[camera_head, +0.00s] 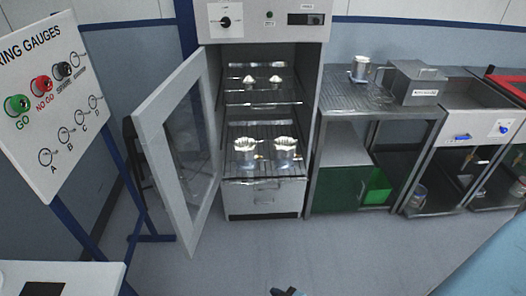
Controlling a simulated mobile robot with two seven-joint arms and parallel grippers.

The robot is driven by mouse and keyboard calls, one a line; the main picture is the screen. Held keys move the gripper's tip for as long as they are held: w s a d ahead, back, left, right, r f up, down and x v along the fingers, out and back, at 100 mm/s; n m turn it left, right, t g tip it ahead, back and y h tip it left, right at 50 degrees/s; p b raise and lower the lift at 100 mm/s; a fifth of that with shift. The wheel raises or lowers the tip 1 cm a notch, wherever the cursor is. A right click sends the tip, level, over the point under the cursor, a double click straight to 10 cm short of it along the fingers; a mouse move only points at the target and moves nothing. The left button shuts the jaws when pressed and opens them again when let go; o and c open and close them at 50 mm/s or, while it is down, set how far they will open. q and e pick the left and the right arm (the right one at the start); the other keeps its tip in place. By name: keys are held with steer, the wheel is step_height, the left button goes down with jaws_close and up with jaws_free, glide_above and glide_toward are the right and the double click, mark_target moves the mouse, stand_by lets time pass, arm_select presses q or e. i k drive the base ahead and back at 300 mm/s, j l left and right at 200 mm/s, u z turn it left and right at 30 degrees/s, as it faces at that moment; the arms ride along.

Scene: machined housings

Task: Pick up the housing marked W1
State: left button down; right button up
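Two silvery metal housings stand side by side on the lower rack of the open cabinet, a left one (245,154) and a right one (286,152). Two smaller pale metal pieces, a left one (249,81) and a right one (276,80), sit on the upper rack. Another metal housing (360,69) stands on the steel bench. No W1 mark is readable on any of them. Neither gripper can be made out. A small dark part shows at the bottom edge, too cut off to identify.
The cabinet door (178,150) stands open to the left. A gauge board (45,110) on a blue stand is further left. The steel bench (340,96) carries a grey box (416,82). Grey floor (300,250) lies clear before the cabinet.

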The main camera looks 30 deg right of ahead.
mark_target(248, 154)
steer(key=i+l, duration=0.3)
steer(key=i, duration=0.15)
steer(key=i+l+z, duration=0.1)
steer(key=i+l, duration=0.2)
steer(key=i, duration=0.2)
steer(key=i+l, duration=0.25)
steer(key=i, duration=0.25)
